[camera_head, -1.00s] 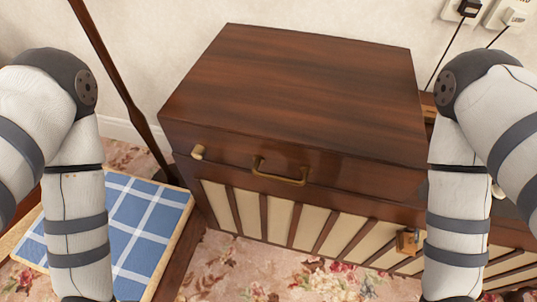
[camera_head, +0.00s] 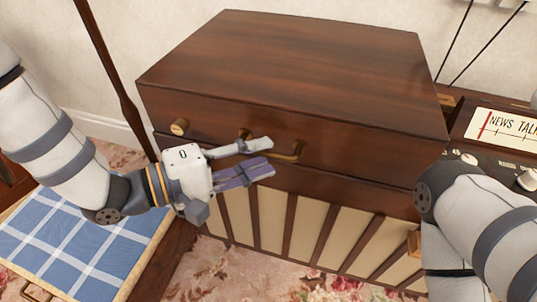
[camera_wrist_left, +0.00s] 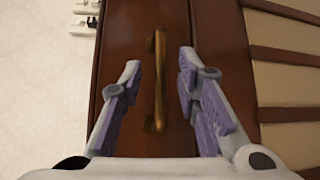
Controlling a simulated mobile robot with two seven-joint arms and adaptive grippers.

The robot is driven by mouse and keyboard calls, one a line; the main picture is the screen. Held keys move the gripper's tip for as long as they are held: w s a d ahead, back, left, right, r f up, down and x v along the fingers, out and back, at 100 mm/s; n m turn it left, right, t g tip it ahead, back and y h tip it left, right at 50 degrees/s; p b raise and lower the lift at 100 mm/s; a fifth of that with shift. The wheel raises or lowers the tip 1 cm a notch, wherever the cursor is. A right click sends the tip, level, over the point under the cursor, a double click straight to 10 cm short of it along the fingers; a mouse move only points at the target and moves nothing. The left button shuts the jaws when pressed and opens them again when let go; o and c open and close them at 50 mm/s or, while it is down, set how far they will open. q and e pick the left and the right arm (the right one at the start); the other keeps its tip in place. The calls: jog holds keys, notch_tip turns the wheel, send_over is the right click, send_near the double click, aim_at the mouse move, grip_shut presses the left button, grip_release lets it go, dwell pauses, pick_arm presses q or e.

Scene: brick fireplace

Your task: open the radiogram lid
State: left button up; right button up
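The radiogram is a dark wooden cabinet with its lid (camera_head: 290,70) down and flat on top. A brass handle (camera_head: 287,155) sits on the front below the lid's top, partly hidden by my left gripper. My left gripper (camera_head: 266,157) is open in front of the handle, its fingers pointing right. In the left wrist view the handle (camera_wrist_left: 158,85) lies between the two spread fingers (camera_wrist_left: 158,88), with a gap on each side. My right arm (camera_head: 470,225) is at the right; its gripper is out of the picture.
The slatted speaker front (camera_head: 300,230) is below. A radio dial panel (camera_head: 510,130) with knobs is at the right. A blue checked cushion (camera_head: 80,240) and a dark pole (camera_head: 105,65) stand left.

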pick_arm(q)
jog(key=shift+x, duration=1.25)
grip_shut()
